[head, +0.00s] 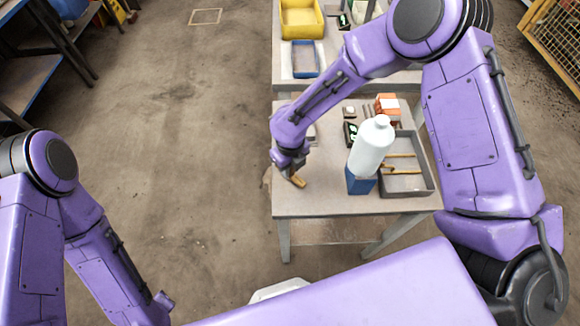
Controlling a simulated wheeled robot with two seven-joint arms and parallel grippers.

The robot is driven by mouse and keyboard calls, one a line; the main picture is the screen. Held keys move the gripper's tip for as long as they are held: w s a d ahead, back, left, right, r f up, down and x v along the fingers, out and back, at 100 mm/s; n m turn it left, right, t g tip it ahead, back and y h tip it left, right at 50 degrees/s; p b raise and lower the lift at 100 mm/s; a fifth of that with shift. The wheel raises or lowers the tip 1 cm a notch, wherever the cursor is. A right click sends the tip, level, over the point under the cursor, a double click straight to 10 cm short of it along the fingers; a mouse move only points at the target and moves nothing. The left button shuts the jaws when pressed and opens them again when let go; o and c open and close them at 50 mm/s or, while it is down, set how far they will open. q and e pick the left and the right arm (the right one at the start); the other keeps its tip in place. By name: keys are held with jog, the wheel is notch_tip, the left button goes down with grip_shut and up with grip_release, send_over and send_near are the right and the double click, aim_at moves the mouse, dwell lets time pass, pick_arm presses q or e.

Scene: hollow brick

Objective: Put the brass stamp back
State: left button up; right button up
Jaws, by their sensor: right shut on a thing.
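My right gripper (293,173) is low over the left part of the small table (310,203). It is shut on a small brass-coloured thing (299,181), which looks like the brass stamp. The thing sticks out below the fingers, tilted; whether it touches the tabletop I cannot tell. An orange hollow brick (387,108) stands at the table's back right, its openings too small to make out. My left arm hangs at the lower left, and its gripper is out of view.
A white bottle (372,148) rises by a blue box (359,182). A grey tray (408,190) with thin sticks lies at the right. A dark green-marked item (351,133) lies behind. A yellow bin (302,20) and blue tray (304,60) stand on the far table. The front left tabletop is clear.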

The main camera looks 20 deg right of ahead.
jog(key=shift+w+f, duration=0.1)
jog(key=shift+f, duration=0.5)
jog(key=shift+f, duration=0.15)
jog(key=o, duration=0.8)
jog(key=shift+o, duration=0.2)
notch_tip(320, 180, up, 12)
jog(key=shift+r+b, duration=0.2)
jog(key=shift+b, duration=0.3)
